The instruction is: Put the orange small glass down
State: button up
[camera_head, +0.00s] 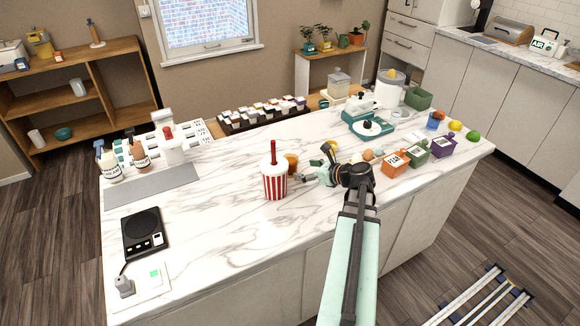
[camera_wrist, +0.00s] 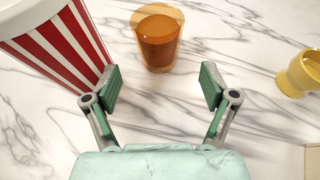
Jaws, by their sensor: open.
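The orange small glass (camera_wrist: 157,42) stands upright on the marble counter, straight ahead of my gripper in the wrist view. In the head view the glass (camera_head: 291,163) shows just right of the striped cup and is partly hidden by it. My gripper (camera_wrist: 158,88) is open and empty, with the glass a little beyond its fingertips and not touching them. In the head view my gripper (camera_head: 308,177) is low over the counter, right of the striped cup.
A red-and-white striped cup (camera_head: 274,182) with a straw stands close left of the glass; its side (camera_wrist: 58,45) is near my left finger. A yellow object (camera_wrist: 298,73) stands to the right. Labelled boxes (camera_head: 394,165) stand farther right. The front counter (camera_head: 215,235) has free room.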

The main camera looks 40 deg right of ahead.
aim_at(296, 167)
jog(key=shift+x, duration=1.2)
jog(key=shift+p+x, duration=1.3)
jog(key=shift+x, duration=1.3)
jog(key=shift+a+r, duration=0.1)
jog(key=shift+r, duration=0.1)
jog(key=c, duration=1.6)
jog(key=shift+r, duration=0.15)
